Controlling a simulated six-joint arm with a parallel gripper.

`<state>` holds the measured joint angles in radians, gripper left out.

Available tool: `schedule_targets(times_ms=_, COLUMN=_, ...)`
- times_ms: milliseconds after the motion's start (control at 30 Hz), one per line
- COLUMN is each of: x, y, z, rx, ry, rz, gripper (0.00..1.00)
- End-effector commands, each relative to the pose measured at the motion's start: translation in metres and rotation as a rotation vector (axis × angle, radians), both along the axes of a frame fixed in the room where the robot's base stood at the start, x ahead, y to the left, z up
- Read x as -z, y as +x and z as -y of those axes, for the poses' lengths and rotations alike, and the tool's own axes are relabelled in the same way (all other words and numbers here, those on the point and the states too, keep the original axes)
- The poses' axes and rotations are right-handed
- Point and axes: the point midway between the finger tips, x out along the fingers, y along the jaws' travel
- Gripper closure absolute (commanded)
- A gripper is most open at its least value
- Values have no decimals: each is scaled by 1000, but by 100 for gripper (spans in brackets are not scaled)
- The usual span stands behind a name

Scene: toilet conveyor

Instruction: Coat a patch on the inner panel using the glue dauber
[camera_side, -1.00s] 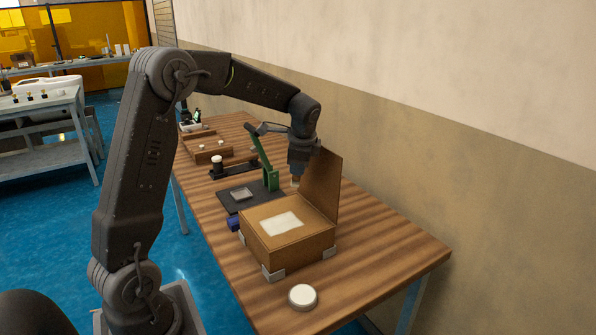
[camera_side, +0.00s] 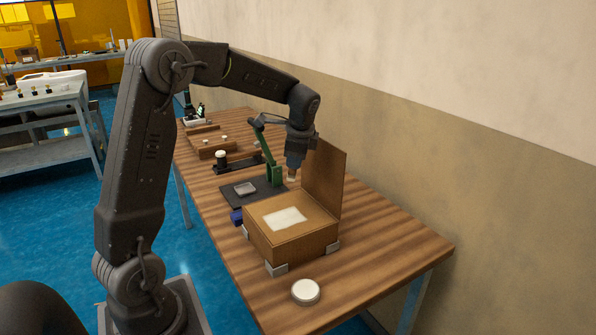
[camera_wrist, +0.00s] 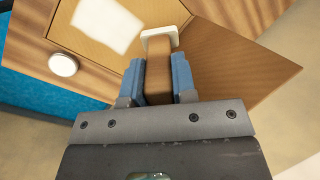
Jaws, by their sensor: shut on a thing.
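My gripper (camera_side: 294,164) is shut on the wooden handle of the glue dauber (camera_wrist: 158,72). Its pale pad (camera_wrist: 160,38) points away from the jaws; in the side view it shows just below my gripper (camera_side: 291,179). A cardboard box (camera_side: 289,243) stands on the table with its lid panel (camera_side: 324,185) raised. My gripper is behind the box, to the left of the raised panel. A white rectangular patch (camera_side: 285,218) lies on the box's upper face, also seen in the wrist view (camera_wrist: 106,24). I cannot tell whether the pad touches anything.
Grey corner brackets (camera_side: 277,268) sit at the box's base. A round white-topped tin (camera_side: 306,291) stands in front. A green stand (camera_side: 273,172) on a dark mat (camera_side: 238,195) is close to my gripper's left. A blue object (camera_side: 237,217) lies beside the box. The wall is behind.

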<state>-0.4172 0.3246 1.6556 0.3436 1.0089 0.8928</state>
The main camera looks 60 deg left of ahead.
Motion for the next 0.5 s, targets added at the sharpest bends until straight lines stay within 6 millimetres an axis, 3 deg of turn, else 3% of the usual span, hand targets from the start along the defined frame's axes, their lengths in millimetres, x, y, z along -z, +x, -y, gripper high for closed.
schedule_targets(times_ms=100, x=-14, y=-34, z=-5, rx=-29, ry=-5, rz=-72, gripper=98)
schedule_targets(times_ms=300, x=-29, y=-78, z=-5, rx=-64, ry=-25, rz=-177, gripper=98)
schedule_targets(times_ms=500, x=-22, y=-89, z=-5, rx=-70, ry=-31, rz=-205, gripper=98)
